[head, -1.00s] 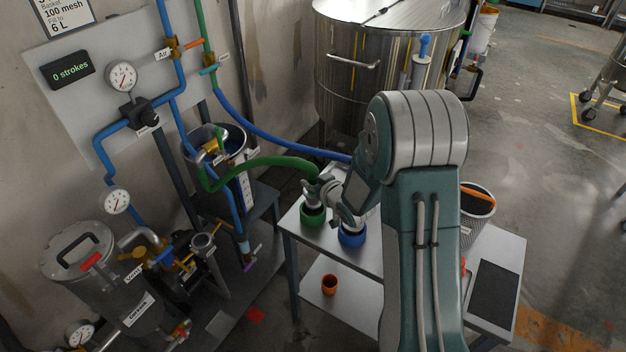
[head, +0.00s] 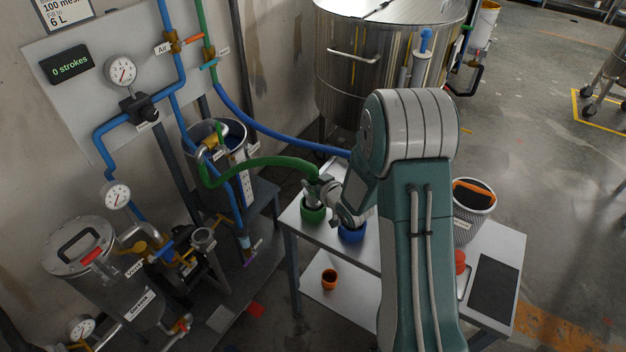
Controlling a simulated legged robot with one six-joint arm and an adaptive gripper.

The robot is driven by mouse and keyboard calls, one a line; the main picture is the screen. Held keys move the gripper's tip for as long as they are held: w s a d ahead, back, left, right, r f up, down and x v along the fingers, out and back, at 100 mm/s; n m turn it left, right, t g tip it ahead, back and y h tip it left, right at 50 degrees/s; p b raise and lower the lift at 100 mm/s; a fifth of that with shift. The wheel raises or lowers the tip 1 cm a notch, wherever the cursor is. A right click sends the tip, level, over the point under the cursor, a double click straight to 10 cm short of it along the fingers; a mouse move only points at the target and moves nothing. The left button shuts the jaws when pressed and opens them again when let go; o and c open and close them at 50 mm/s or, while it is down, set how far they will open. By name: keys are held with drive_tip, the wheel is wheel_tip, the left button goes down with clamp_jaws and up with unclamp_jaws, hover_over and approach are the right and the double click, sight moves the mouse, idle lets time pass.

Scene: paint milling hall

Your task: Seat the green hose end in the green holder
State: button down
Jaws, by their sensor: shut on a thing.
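The green hose (head: 262,163) arcs from the pump area at the left over to my gripper (head: 316,190). My gripper is shut on the hose's end, directly above the green holder (head: 313,214) on the metal table. The hose end points down at the holder; whether it is fully inside cannot be told, as my gripper partly covers it. The blue holder (head: 352,234) stands just to the right, under my gripper's wrist. A blue hose (head: 290,138) runs behind my arm.
The table (head: 385,258) also carries a mesh bin (head: 470,215) and a dark mat (head: 493,290). An orange cup (head: 329,279) sits on the lower shelf. A large steel tank (head: 345,75) stands behind; the pump and filter pots (head: 85,255) are at the left.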

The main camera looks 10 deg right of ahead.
drive_tip(key=shift+f, duration=1.4)
idle(0.4)
drive_tip(key=shift+c, duration=1)
unclamp_jaws()
drive_tip(key=shift+f, duration=0.1)
drive_tip(key=shift+s, duration=0.15)
drive_tip(key=v, duration=1.1)
drive_tip(key=shift+s, duration=0.25)
drive_tip(key=shift+d+r, duration=0.15)
drive_tip(key=shift+r, duration=0.1)
